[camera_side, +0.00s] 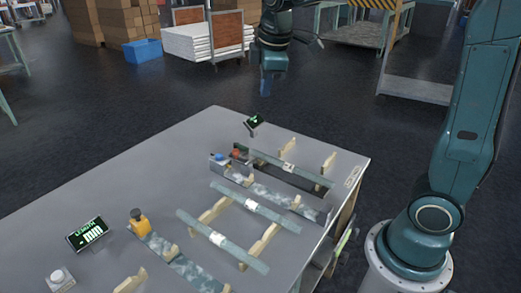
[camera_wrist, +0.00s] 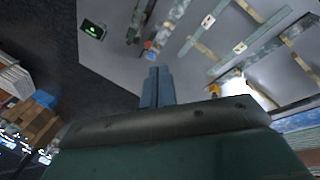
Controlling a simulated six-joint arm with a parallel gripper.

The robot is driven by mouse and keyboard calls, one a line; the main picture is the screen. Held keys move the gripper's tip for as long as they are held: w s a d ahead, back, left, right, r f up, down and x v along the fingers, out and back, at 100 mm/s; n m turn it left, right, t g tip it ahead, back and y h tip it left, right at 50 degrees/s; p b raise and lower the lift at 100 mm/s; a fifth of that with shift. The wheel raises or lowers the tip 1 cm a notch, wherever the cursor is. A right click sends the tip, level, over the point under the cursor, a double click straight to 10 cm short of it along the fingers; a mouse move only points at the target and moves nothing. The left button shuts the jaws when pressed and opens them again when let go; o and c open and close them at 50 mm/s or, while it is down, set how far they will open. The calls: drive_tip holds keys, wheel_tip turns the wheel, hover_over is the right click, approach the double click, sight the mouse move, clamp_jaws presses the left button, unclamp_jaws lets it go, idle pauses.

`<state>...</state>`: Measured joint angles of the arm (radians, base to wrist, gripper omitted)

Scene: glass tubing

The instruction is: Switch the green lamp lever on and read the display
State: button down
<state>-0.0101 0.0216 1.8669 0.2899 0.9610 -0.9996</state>
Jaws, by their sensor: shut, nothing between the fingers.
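My gripper (camera_side: 266,85) is raised beyond the table's far edge, shut and empty. In the wrist view its closed fingers (camera_wrist: 157,72) point toward the tabletop. A small black display (camera_side: 254,123) with a green mark stands near the table's far corner; it also shows in the wrist view (camera_wrist: 92,30). A larger display (camera_side: 87,233) at the front left shows green "LENGTH" and "mm" with a dash. A red-topped piece (camera_side: 237,153) and a blue-topped piece (camera_side: 219,159) stand near the far tubes. I cannot make out a green lever.
Several glass tubes (camera_side: 240,210) lie on wooden supports or on strips across the grey table (camera_side: 130,175). A yellow block (camera_side: 140,224) and a white button box (camera_side: 60,278) stand at the front left. The table's left middle is clear.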

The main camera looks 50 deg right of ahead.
sight(238, 145)
drive_tip(key=w+d+f+n+g+h, duration=0.1)
drive_tip(key=w+d+f+n+g, duration=0.2)
drive_tip(key=w+f+n, duration=0.6)
drive_tip(key=w+f, duration=0.9)
drive_tip(key=f, duration=0.1)
drive_tip(key=shift+w+d+h, duration=0.25)
drive_tip(key=shift+d+h, duration=0.05)
drive_tip(key=shift+f, duration=0.1)
drive_tip(key=x, duration=1)
drive_tip(key=shift+d+f, duration=0.15)
drive_tip(key=shift+d, duration=0.95)
drive_tip(key=shift+d+f, duration=0.15)
drive_tip(key=shift+d, duration=0.7)
